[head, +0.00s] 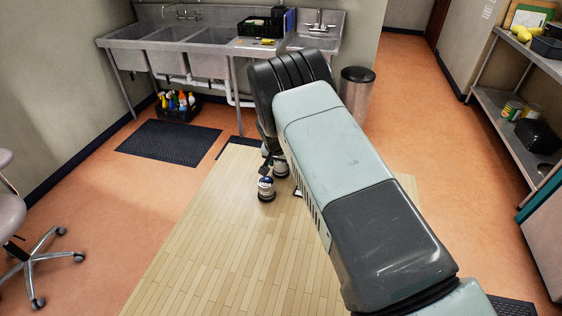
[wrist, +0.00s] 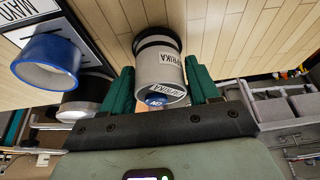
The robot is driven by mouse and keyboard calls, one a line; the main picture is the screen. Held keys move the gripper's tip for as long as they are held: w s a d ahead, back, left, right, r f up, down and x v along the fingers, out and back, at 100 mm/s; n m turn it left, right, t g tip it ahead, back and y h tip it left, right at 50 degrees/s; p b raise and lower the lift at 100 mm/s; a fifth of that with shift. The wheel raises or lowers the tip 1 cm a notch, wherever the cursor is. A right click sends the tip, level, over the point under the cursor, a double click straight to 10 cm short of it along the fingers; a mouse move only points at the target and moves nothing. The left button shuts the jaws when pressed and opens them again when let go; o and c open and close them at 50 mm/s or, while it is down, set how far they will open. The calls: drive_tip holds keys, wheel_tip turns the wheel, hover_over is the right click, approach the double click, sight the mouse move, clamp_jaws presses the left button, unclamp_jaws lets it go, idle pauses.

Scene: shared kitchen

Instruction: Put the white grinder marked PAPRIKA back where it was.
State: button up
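The white grinder marked PAPRIKA (wrist: 160,68) is between the two green fingers of my gripper (wrist: 160,80) in the wrist view. In the head view my gripper (head: 268,158) is partly hidden behind my arm. A white and dark grinder (head: 266,190) shows just below it, label unreadable there. Another (head: 280,168) stands close behind on the right, partly covered by my arm.
In the wrist view a blue-rimmed container (wrist: 45,65) and a white and black one (wrist: 80,105) stand beside the held grinder. A black-bordered lettered card or mat (wrist: 35,12) lies near them. The wooden surface (head: 215,250) is clear at the front left.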

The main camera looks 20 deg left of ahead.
drive_tip(key=shift+o, duration=1.4)
drive_tip(key=shift+r, duration=0.1)
drive_tip(key=v, duration=1.2)
drive_tip(key=shift+r, duration=0.2)
drive_tip(key=s+d+r, duration=0.5)
drive_tip(key=d+r, duration=0.4)
drive_tip(key=r, duration=0.3)
drive_tip(key=s+d+r, duration=0.5)
drive_tip(key=d+r, duration=0.4)
drive_tip(key=r, duration=0.4)
drive_tip(key=s+d+r, duration=0.1)
drive_tip(key=s+d, duration=0.2)
drive_tip(key=s, duration=0.5)
drive_tip(key=s+d+r, duration=0.2)
drive_tip(key=s+d, duration=0.2)
drive_tip(key=s, duration=0.4)
drive_tip(key=s+d+r+t, duration=0.1)
drive_tip(key=s+d, duration=0.3)
drive_tip(key=s, duration=0.4)
drive_tip(key=shift+d+r, duration=0.2)
drive_tip(key=shift+r, duration=0.45)
